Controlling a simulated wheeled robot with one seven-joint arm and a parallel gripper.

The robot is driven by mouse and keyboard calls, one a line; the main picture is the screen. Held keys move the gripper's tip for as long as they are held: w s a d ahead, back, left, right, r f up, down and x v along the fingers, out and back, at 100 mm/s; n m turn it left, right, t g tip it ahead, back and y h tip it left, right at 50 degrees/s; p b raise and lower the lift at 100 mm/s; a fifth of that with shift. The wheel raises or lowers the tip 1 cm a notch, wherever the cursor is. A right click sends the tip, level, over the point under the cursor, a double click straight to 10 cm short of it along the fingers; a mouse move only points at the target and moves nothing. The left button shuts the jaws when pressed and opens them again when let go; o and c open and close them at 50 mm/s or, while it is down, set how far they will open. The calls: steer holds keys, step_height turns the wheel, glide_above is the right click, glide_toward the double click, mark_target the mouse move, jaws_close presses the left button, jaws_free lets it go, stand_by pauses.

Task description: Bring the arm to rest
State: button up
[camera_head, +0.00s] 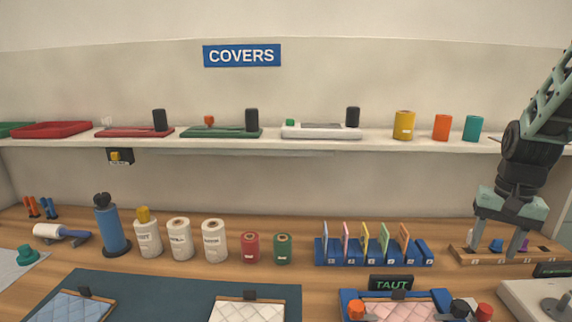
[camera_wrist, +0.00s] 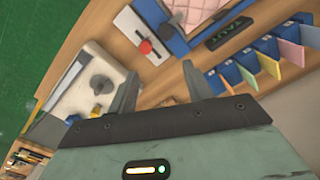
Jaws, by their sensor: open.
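My gripper (camera_head: 495,236) is open and hangs at the right side of the bench, over the wooden peg rack (camera_head: 462,254). Its two fingers (camera_wrist: 160,92) show apart in the wrist view with nothing between them. The arm comes down from the upper right of the head view.
A shelf (camera_head: 300,144) with trays and cylinders runs behind the bench. A blue rack (camera_head: 372,262) of coloured cards stands left of my gripper. A white device with a grey knob (camera_head: 560,306) is at front right. Quilted pads (camera_head: 248,310) lie in front.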

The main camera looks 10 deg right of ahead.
steer(key=s+a+n, duration=0.3)
steer(key=a+n, duration=0.5)
steer(key=a, duration=1.6)
steer(key=s+a+n, duration=0.8)
steer(key=s+a, duration=0.4)
steer(key=shift+s, duration=0.4)
